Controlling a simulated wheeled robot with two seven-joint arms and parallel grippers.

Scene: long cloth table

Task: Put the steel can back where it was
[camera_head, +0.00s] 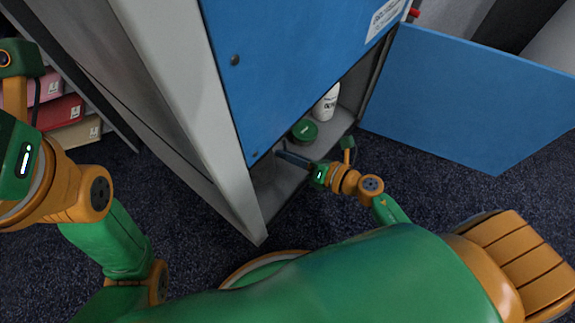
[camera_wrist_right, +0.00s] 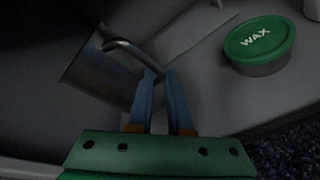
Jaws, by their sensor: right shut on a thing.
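The steel can (camera_wrist_right: 100,72) is a shiny grey metal vessel with a curved handle, inside the low compartment in the right wrist view. My right gripper (camera_wrist_right: 162,78) is shut on the handle end of the steel can. In the head view the right gripper (camera_head: 292,158) reaches into the bottom of the cabinet, and the can is mostly hidden behind the cabinet front. I cannot tell whether the can touches the floor of the compartment. Of my left gripper, only the green body (camera_head: 22,160) shows at the left edge; its fingers are out of frame.
A green-lidded wax tin (camera_head: 305,131) stands beside the right gripper, with a white bottle (camera_head: 327,103) behind it. A blue panel (camera_head: 290,60) covers the upper cabinet. A blue door (camera_head: 470,95) stands open at the right. Colored boxes (camera_head: 60,110) sit on a shelf at the left.

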